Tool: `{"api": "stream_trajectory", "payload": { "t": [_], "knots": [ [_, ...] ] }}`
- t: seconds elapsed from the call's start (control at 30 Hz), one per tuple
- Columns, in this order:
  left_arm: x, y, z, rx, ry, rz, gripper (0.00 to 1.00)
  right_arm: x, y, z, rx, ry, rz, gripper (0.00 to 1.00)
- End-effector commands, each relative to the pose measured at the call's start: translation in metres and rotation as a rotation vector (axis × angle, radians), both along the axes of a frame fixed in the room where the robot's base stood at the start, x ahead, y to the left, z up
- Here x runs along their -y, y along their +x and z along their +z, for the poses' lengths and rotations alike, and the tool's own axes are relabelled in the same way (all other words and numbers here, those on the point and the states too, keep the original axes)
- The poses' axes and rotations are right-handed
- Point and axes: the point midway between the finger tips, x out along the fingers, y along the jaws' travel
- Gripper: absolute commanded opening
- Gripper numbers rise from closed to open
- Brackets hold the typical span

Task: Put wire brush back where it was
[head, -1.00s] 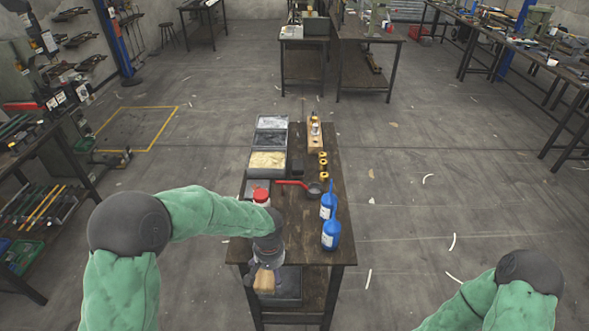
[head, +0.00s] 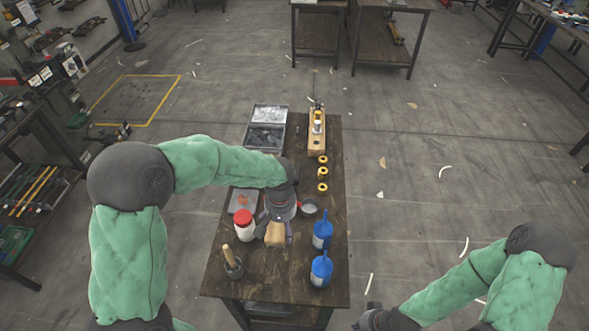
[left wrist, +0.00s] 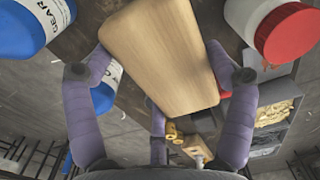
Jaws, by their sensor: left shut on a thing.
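A pale wooden block, seemingly the back of the wire brush (head: 275,234), is held by my left gripper (head: 279,222) above the front half of the dark table (head: 263,277). In the left wrist view, purple fingers stand around the wooden block (left wrist: 160,55). Bristles are not visible, and whether it touches the table I cannot tell. My right gripper (head: 368,319) is at the bottom edge of the head view, off the table's right side, partly cut off; its fingers do not show clearly.
Blue bottles (head: 322,234) stand to the right.

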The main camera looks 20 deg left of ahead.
Motion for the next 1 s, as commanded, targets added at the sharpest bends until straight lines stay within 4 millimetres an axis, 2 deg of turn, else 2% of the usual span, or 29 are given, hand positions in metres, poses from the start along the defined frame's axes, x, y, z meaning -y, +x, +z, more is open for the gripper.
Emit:
{"api": "stream_trajectory", "payload": {
  "t": [0.17, 0.4, 0.57, 0.83, 1.0],
  "knots": [
    [0.000, -0.001, -0.010, -0.002, 0.001, 0.000, 0.48, 0.000, -0.001, -0.003, -0.003, 0.001, 0.001, 0.00],
    [0.000, -0.001, -0.046, -0.003, 0.001, -0.001, 0.48, 0.000, -0.001, -0.014, -0.003, 0.001, 0.001, 0.00],
    [0.000, 0.000, -0.057, 0.000, 0.000, 0.000, 0.48, 0.000, -0.001, -0.016, -0.002, 0.000, 0.001, 0.00],
    [0.000, -0.001, -0.096, -0.001, 0.001, -0.001, 0.48, 0.000, -0.001, -0.028, -0.002, 0.000, 0.001, 0.00],
    [0.000, 0.000, -0.100, 0.001, 0.000, 0.001, 0.48, 0.000, -0.001, -0.029, -0.002, 0.000, 0.001, 0.00]
  ]
}}
